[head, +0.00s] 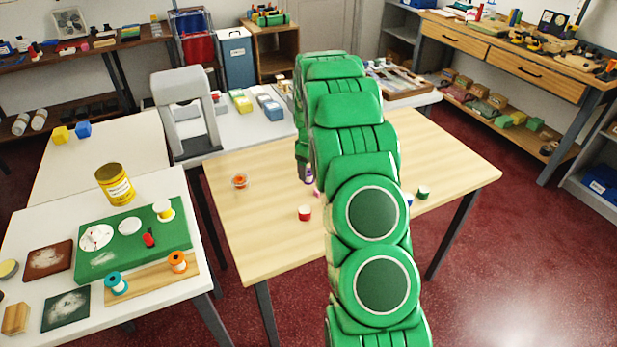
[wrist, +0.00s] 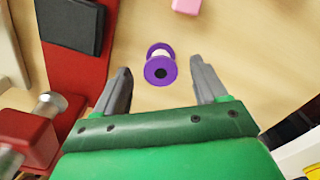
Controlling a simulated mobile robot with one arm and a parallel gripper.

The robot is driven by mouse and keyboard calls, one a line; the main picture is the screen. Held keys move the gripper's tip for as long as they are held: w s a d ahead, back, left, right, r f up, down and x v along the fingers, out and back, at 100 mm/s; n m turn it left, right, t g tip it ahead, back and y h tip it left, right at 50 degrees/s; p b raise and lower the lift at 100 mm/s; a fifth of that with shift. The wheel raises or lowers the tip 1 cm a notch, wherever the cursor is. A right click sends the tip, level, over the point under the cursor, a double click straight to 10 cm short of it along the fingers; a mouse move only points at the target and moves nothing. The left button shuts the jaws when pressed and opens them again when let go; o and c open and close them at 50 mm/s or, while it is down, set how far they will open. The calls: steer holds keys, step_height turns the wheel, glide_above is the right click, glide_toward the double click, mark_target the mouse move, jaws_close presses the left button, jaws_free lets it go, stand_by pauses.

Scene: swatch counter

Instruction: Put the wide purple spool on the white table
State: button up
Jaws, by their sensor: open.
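The purple spool (wrist: 161,66) has purple end discs, a pale core and a dark centre hole in the wrist view. It rests on the wooden table, seen end-on and at a slant. A small part of it shows in the head view (head: 308,175), beside my arm. My gripper (wrist: 161,64) is open, with its fingertips apart on either side of the spool; whether they touch it cannot be seen, but gaps show. In the head view my arm hides most of the gripper. A white table (head: 45,220) stands at the front left, with another white surface (head: 110,150) behind it.
A red fixture (wrist: 68,85) lies left in the wrist view.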

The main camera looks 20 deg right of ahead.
step_height(320, 180, down, 3)
steer(key=shift+r, duration=0.1)
steer(key=c, duration=1.2)
steer(key=shift+r, duration=0.1)
step_height(320, 180, up, 3)
steer(key=shift+r, duration=0.2)
steer(key=s+a+r, duration=0.4)
steer(key=s+r, duration=0.5)
steer(key=s, duration=0.4)
steer(key=shift+s+r, duration=0.2)
steer(key=shift+r, duration=0.05)
steer(key=shift+a, duration=0.2)
